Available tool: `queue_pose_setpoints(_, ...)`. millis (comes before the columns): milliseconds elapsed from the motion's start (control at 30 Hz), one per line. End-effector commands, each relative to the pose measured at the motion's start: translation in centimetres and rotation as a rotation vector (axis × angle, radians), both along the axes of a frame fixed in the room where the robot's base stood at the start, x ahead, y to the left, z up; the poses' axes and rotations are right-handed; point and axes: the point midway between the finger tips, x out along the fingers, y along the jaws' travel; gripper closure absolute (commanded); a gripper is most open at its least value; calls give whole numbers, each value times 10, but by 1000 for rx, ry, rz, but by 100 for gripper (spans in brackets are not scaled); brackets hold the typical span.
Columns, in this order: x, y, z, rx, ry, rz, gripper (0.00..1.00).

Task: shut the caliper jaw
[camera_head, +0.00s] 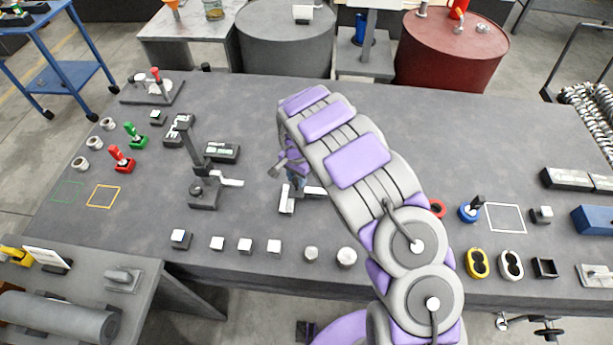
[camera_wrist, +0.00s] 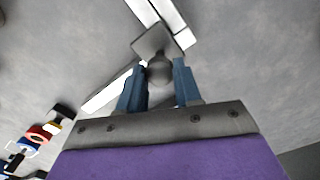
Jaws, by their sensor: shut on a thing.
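The caliper (camera_head: 287,201) lies on the grey table near its middle, a pale bar with a jaw. My arm and gripper cover part of it. In the wrist view its pale beam (camera_wrist: 172,16) runs from the top edge down behind a grey square block. A round grey knob (camera_wrist: 159,71) on that block sits between my two blue fingers. My gripper (camera_wrist: 159,82) is shut on the knob, with the fingers at its sides. In the head view my gripper (camera_head: 295,177) is just above the caliper, mostly hidden by my arm. The gap at the jaw is too small to judge.
A dark stand with a pale lever (camera_head: 203,190) stands left of the caliper. Several small blocks and cylinders (camera_head: 311,254) line the front edge. Red and green handled stamps (camera_head: 122,159) stand at the left. The table behind the caliper is mostly clear.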

Motion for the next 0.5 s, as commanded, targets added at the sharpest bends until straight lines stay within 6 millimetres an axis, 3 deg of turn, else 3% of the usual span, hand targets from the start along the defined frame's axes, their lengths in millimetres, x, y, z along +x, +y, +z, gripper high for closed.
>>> queue_pose_setpoints(333,-2,10,-2,-5,4,-3,91)
queue_pose_setpoints(367,-2,10,-2,-5,4,-2,66)
queue_pose_setpoints(500,-2,10,-2,-4,2,-2,52)
